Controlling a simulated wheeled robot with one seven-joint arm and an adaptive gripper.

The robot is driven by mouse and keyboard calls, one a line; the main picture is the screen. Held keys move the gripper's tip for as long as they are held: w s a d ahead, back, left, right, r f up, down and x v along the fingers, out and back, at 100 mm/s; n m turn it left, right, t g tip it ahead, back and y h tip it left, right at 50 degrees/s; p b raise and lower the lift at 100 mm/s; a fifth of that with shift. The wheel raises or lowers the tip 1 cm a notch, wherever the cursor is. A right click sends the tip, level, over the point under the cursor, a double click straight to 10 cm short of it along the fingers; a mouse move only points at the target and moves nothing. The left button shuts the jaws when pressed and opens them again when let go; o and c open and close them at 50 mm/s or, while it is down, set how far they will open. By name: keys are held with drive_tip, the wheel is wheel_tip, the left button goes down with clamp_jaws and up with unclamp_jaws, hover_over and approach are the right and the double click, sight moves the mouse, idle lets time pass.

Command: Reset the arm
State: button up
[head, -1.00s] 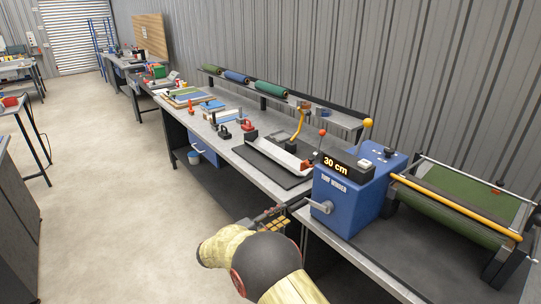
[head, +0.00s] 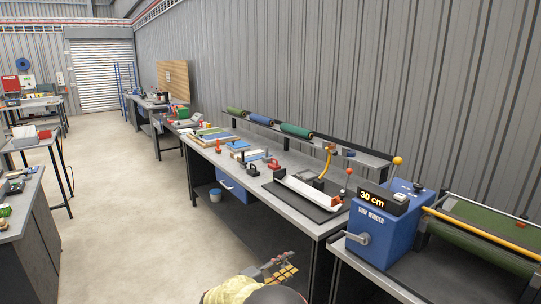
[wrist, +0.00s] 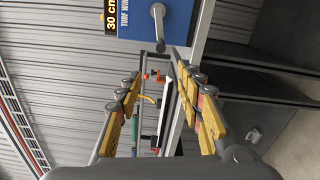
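My gripper (head: 280,270) is low in the head view, in front of the long workbench's front edge, with my yellow-covered arm below it. In the wrist view my gripper (wrist: 160,108) shows its two yellow-padded fingers spread wide apart with nothing between them. The blue turf winder (head: 385,225), with a "30 cm" display, stands on the bench to the right of my gripper. Its blue body (wrist: 158,18) and grey crank also show at the top of the wrist view, beyond the fingers.
The long workbench (head: 262,198) carries a white cutting tray (head: 308,193), small clamps and mats. Green and blue turf rolls (head: 260,119) lie on a raised rack behind. A green roller bed (head: 480,235) is at right. The floor (head: 125,200) at left is clear.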

drive_tip(key=s+d+f+n+g+y, duration=0.2)
drive_tip(key=s+d+f+g, duration=0.15)
drive_tip(key=s+f, duration=0.4)
drive_tip(key=s+d+f+m+g+y, duration=0.1)
drive_tip(key=s+d+f+g+y, duration=0.15)
drive_tip(key=s+g, duration=0.45)
drive_tip(key=s+d+r+m+t+y, duration=0.1)
drive_tip(key=s+d+r+m+y, duration=0.2)
drive_tip(key=s+r, duration=0.6)
drive_tip(key=s+r+m+y, duration=0.3)
drive_tip(key=s+r+y, duration=0.25)
drive_tip(key=s, duration=0.75)
drive_tip(key=s+d+r+m+t+y, duration=0.1)
drive_tip(key=s+d+r+m+t, duration=0.3)
drive_tip(key=r, duration=0.5)
drive_tip(key=shift+s+d+y+p, duration=0.3)
drive_tip(key=shift+s+d+p, duration=0.15)
drive_tip(key=shift+s, duration=0.7)
drive_tip(key=shift+t, duration=0.25)
drive_tip(key=shift+c, duration=0.3)
